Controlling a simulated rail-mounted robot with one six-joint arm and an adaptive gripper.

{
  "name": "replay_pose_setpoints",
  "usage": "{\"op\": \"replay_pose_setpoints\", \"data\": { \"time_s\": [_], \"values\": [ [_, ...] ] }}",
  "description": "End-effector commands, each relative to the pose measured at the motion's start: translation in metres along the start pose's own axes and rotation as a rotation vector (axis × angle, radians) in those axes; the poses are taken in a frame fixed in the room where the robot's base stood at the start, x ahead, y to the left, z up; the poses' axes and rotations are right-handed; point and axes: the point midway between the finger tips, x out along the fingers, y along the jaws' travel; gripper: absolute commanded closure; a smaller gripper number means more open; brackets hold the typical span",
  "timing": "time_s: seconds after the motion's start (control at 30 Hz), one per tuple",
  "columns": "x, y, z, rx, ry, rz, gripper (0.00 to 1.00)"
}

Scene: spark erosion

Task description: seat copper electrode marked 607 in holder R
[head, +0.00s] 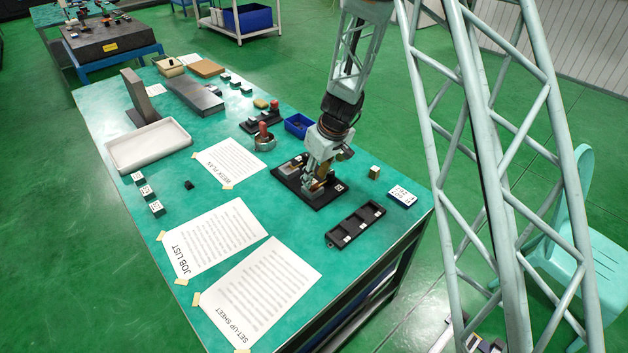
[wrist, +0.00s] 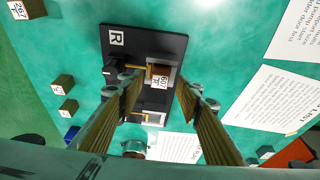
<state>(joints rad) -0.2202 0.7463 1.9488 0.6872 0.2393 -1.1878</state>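The electrode marked 607 (wrist: 159,80) is a small copper-brown block with a white label. It stands at a grey seat on the black holder plate marked R (wrist: 117,38); how deep it sits I cannot tell. My gripper (wrist: 159,82) has its fingers apart on either side of the electrode, with gaps showing between them and it. In the head view my gripper (head: 316,187) is low over the holder plate (head: 322,202) and hides much of it. A yellowish rod and a black block are beside the seat in the wrist view.
A black slotted tray (head: 355,225) lies in front of the holder. A small copper-coloured block (head: 374,172) and a white-topped block (head: 402,196) stand to its right. A blue bin (head: 298,124) is behind. Paper sheets (head: 262,290) cover the front left of the table.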

Motion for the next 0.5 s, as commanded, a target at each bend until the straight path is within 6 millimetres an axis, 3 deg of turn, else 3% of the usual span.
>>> {"op": "replay_pose_setpoints", "data": {
  "time_s": [0.5],
  "values": [
    [-0.055, 0.0, 0.0, -0.001, 0.001, 0.001, 0.67]
  ]
}}
